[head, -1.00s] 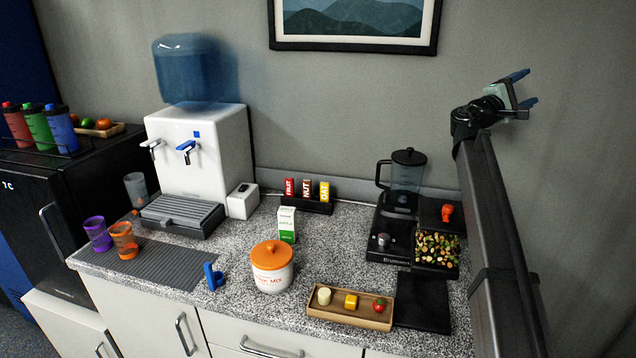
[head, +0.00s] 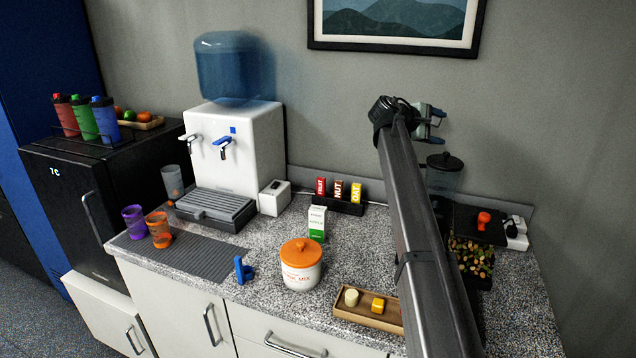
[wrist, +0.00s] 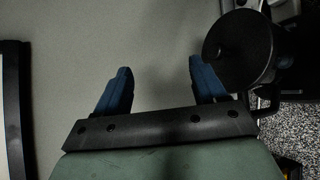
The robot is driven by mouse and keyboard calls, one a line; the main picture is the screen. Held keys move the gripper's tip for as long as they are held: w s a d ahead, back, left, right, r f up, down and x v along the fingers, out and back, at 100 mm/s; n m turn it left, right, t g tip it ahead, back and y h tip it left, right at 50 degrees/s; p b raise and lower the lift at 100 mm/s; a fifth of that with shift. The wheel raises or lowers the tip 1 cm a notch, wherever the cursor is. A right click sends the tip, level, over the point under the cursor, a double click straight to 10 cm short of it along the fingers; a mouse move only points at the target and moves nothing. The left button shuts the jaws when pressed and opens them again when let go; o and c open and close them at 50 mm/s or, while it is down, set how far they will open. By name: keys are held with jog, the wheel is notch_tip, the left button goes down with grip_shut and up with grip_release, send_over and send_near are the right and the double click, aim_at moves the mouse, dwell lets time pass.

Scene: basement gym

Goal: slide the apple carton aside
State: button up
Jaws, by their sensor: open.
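The apple carton (head: 317,224), a small white and green box, stands upright on the speckled counter in the head view. It is behind the orange-lidded jar and in front of the bar rack. My gripper (head: 440,124) is raised near the wall, above the blender, well to the right of the carton and higher. In the wrist view my gripper (wrist: 158,82) has its two blue fingers spread apart with nothing between them. The carton does not show in the wrist view.
The jar (head: 301,266) stands close in front of the carton. A bar rack (head: 340,205) is behind it, a water dispenser (head: 240,150) to the left. The blender lid (wrist: 240,48) is beside my fingers in the wrist view. A wooden tray (head: 391,325) lies front right.

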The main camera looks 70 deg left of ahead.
jog(key=s+a+f+n+g, duration=0.1)
jog(key=s+a+f+g, duration=0.3)
jog(key=s, duration=0.3)
jog(key=s+a+f+n+g, duration=0.1)
jog(key=s+a+f+g, duration=0.25)
jog(key=s+f, duration=0.35)
jog(key=n+g, duration=0.3)
jog(key=g, duration=0.4)
send_over(318, 221)
jog(key=w+a, duration=0.2)
jog(key=shift+t+h, duration=0.25)
jog(key=shift+h, duration=0.05)
notch_tip(318, 221, down, 4)
jog(key=shift+s+d, duration=0.1)
jog(key=shift+s, duration=0.55)
jog(key=shift+f, duration=0.1)
notch_tip(318, 221, down, 14)
jog(key=shift+r, duration=0.15)
jog(key=shift+c, duration=0.5)
